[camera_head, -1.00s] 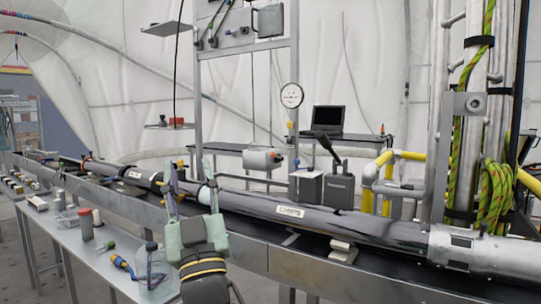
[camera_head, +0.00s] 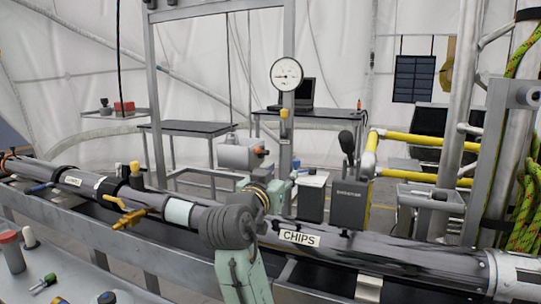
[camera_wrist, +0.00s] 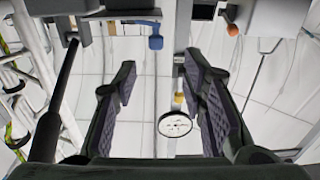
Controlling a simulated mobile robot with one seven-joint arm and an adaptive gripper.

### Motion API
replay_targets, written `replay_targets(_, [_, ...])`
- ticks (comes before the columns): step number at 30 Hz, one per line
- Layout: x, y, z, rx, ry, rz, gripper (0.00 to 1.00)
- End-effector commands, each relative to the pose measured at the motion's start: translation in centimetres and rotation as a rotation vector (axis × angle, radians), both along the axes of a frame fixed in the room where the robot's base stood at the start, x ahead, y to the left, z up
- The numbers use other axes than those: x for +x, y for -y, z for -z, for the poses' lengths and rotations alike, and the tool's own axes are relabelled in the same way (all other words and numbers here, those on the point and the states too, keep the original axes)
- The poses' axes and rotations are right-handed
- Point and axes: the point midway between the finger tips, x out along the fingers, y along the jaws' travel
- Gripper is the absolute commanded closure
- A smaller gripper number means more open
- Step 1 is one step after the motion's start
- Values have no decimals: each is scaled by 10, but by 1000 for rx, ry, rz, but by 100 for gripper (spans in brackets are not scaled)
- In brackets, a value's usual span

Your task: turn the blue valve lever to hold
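The blue valve lever (camera_wrist: 155,42) shows in the wrist view, which is upside down. Its blue end lies in the space ahead of my fingertips, apart from them. In the head view a small blue end (camera_head: 296,163) shows beside the upright post, just past my gripper, partly hidden. My gripper (camera_wrist: 160,65) is open and empty, with both dark fingers spread wide. In the head view my gripper (camera_head: 279,187) points away over the long pipe, and its fingers are hard to make out. The lever's markings are too small to read.
A round gauge (camera_head: 287,74) and a yellow handle (camera_head: 284,116) are on the post. A grey box with an orange knob (camera_head: 238,153) is left of it. The long pipe labelled CHIPS (camera_head: 330,242) runs below. Dark boxes (camera_head: 348,200) and yellow rails (camera_head: 425,139) are at right.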

Motion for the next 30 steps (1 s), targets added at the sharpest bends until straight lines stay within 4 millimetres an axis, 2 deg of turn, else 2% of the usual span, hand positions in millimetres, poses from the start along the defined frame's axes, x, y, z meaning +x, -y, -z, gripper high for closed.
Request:
replay_targets(2, [2,8,1,6,-12,20,62])
replay_targets(7, [16,15,0,7,-16,26,62])
replay_targets(15, [64,30,-1,5,-17,25,62])
replay_targets(21, [92,38,0,6,-16,23,62])
replay_targets(30, [104,42,2,6,-14,21,62])
